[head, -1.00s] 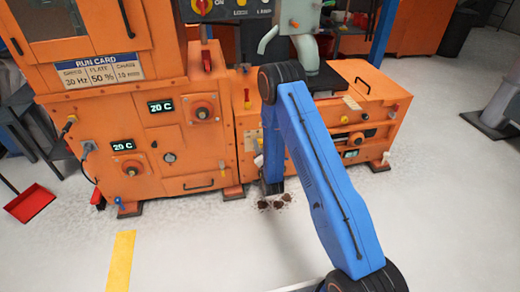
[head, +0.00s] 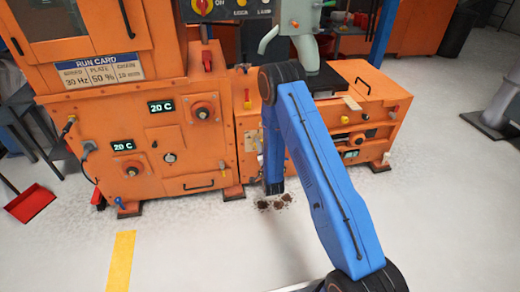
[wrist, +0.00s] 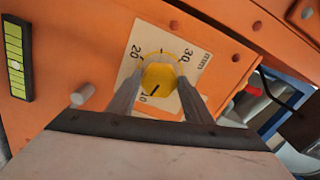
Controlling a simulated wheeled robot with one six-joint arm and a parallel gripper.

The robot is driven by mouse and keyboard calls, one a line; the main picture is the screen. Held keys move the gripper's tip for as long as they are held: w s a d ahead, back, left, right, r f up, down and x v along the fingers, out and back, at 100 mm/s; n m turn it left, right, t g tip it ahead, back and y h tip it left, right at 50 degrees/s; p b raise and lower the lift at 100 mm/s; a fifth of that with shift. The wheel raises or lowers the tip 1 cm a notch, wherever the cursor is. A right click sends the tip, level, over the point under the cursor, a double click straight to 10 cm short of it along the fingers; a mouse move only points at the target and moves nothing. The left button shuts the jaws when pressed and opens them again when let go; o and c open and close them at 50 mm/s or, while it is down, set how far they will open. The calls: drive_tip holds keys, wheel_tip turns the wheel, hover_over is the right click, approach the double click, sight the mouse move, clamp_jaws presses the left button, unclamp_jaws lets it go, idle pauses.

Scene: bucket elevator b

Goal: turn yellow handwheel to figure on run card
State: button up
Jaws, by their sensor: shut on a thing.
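The yellow handwheel (wrist: 159,79) sits on a cream dial plate (wrist: 128,72) marked 10, 20, 30 and mm on the orange panel. My gripper (wrist: 158,98) is shut on the handwheel, one finger on each side of it. A black line on the wheel's face points down-left, toward the 10. The run card (head: 101,69) is on the orange machine at upper left in the head view. It reads 30 Hz and 50 %, and its small last figure looks like 10 mm. In the head view my arm hides the gripper and handwheel.
In the wrist view, a green level strip (wrist: 15,62) is at left and a grey peg (wrist: 83,94) stands near my left finger. Two displays, upper (head: 161,106) and lower (head: 124,146), read 20 C. Brown spill (head: 276,202) lies on the floor. The floor in front is mostly clear.

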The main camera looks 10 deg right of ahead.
drive_tip(key=shift+d, duration=0.1)
drive_tip(key=o, duration=1)
drive_tip(key=s, duration=1.7)
drive_tip(key=shift+s, duration=0.25)
